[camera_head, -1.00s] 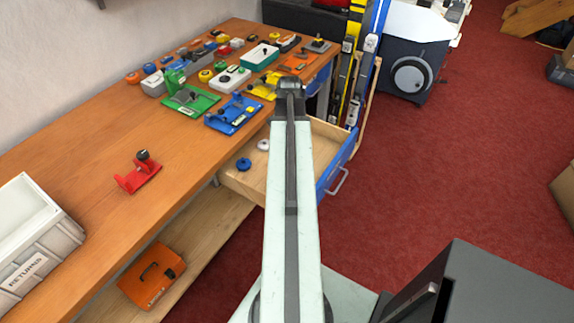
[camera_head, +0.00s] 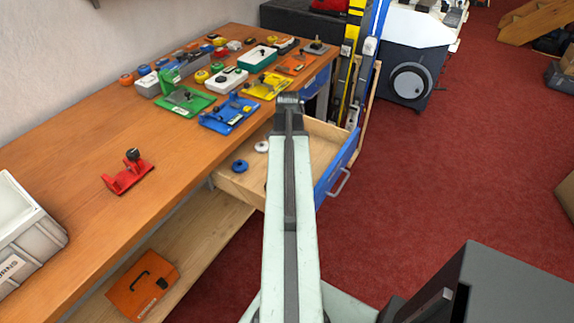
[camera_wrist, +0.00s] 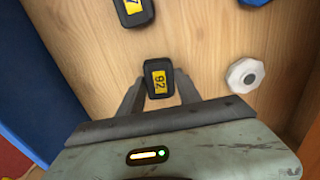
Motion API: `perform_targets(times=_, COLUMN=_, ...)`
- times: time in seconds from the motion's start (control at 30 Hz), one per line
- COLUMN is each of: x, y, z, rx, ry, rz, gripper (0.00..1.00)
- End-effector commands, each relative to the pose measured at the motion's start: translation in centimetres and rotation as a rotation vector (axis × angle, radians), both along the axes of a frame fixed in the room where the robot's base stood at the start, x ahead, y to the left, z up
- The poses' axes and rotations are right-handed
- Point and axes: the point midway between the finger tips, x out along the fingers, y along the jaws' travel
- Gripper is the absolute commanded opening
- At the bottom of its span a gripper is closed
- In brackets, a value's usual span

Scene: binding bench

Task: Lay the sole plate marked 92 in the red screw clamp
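The sole plate marked 92 (camera_wrist: 158,80) is a small dark block with a yellow label, in the open wooden drawer (camera_head: 240,186). In the wrist view my gripper (camera_wrist: 161,73) points down at it, with one finger on each side; the fingers appear spread, and I cannot tell whether they touch it. In the head view my arm's end hides the plate and the fingers. The red screw clamp (camera_head: 127,173), with a dark knob on top, stands on the near part of the bench top, left of the drawer. It looks empty.
Another dark plate with a yellow label (camera_wrist: 133,10) lies close by in the drawer. A white knob (camera_wrist: 245,75) and a blue knob (camera_head: 240,166) lie there too. Several coloured fixtures crowd the bench's far end. A grey bin (camera_head: 30,235) stands left of the clamp.

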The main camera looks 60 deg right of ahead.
Motion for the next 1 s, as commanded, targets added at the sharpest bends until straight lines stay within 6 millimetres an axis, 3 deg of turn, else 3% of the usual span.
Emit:
perform_targets(times=0.33, x=0.0, y=0.0, z=0.4, rx=0.000, ry=0.000, rz=0.001, gripper=0.11)
perform_targets(times=1.0, x=0.1, y=0.1, z=5.1, rx=0.000, ry=0.000, rz=0.002, gripper=0.10)
